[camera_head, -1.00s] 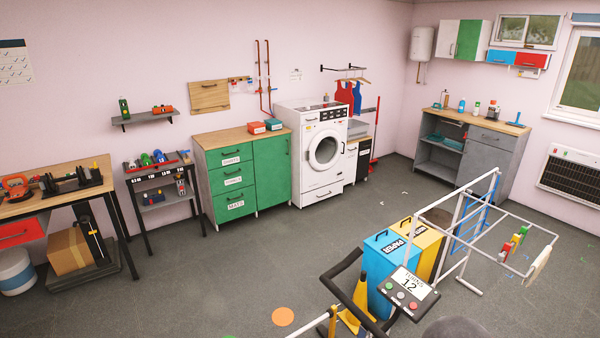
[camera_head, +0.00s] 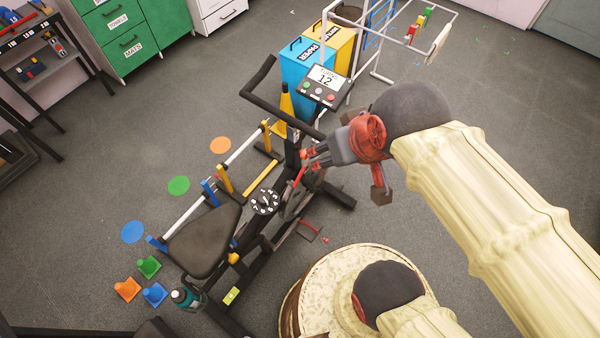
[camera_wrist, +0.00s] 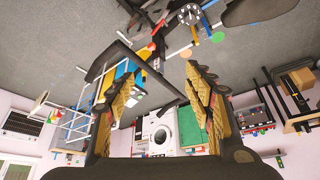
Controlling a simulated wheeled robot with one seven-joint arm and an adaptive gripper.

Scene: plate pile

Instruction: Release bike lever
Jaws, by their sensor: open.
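The exercise bike (camera_head: 205,240) stands in the middle of the head view, with a dark seat, black handlebar (camera_head: 262,88) and a console (camera_head: 324,84) reading 12. A thin red lever (camera_head: 299,175) sticks up from its frame, right of the numbered dial (camera_head: 265,201). My gripper (camera_head: 309,158) is open at the lever's upper end; I cannot tell whether they touch. In the wrist view the two fingers of my gripper (camera_wrist: 158,62) are spread apart with nothing clearly held.
Blue and yellow bins (camera_head: 305,62) and a white drying rack (camera_head: 383,42) stand behind the bike. Small cones (camera_head: 150,267) and a bottle (camera_head: 183,298) are by the seat. Coloured floor discs (camera_head: 178,185) lie left, where floor is mostly clear.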

